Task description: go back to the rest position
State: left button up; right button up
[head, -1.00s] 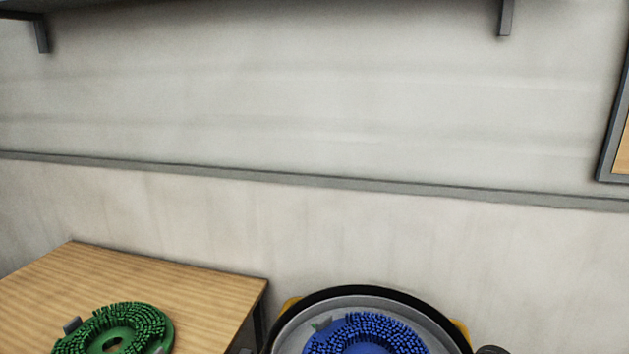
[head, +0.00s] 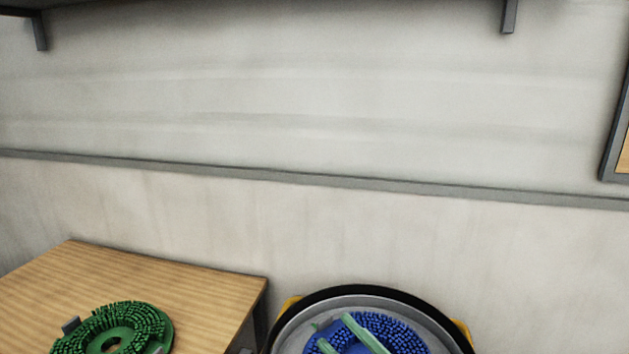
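My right gripper (head: 335,330) shows at the bottom edge as two pale green fingers, spaced apart with blue bristles visible between them. It is open and in front of the blue round brush (head: 388,326); I cannot tell whether it touches it. The rest of this gripper and its arm are cut off by the frame. My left gripper is not in view.
The blue brush lies in a round tank with a black rim (head: 375,291), cut off below. A green round brush (head: 150,322) lies on a wooden table (head: 190,284) at left. Behind stands a pale wall (head: 330,100) with a grey rail. A shelf hangs above.

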jog(key=w+d+f+m+t+h, duration=0.1)
jog(key=d+f+m+h, duration=0.3)
jog(key=d+m+h, duration=0.3)
jog(key=w+d+f+m+t+h, duration=0.1)
jog(key=d+f+m+h, duration=0.4)
jog(key=d+m+h, duration=0.25)
jog(key=s+d+f+m+g+h, duration=0.25)
jog(key=s+d+f+g, duration=0.2)
jog(key=f, duration=0.45)
jog(key=s+a+f+n+g+y, duration=0.1)
jog(key=s+f+g, duration=0.4)
jog(key=s, duration=0.4)
jog(key=s+a+f+g+y, duration=0.1)
jog(key=s+a+f+g, duration=0.1)
jog(key=s+f+g, duration=0.55)
jog(key=s+f+t+b, duration=0.2)
jog(key=s+f+b, duration=0.1)
jog(key=f, duration=2.4)
jog(key=s+d+f+g+b, duration=0.1)
jog(key=s+d+f, duration=0.2)
jog(key=s+f, duration=1.4)
jog(key=shift+s+f+n+g+b, duration=0.2)
jog(key=shift+f+n+g+b, duration=0.15)
jog(key=shift+f, duration=0.35)
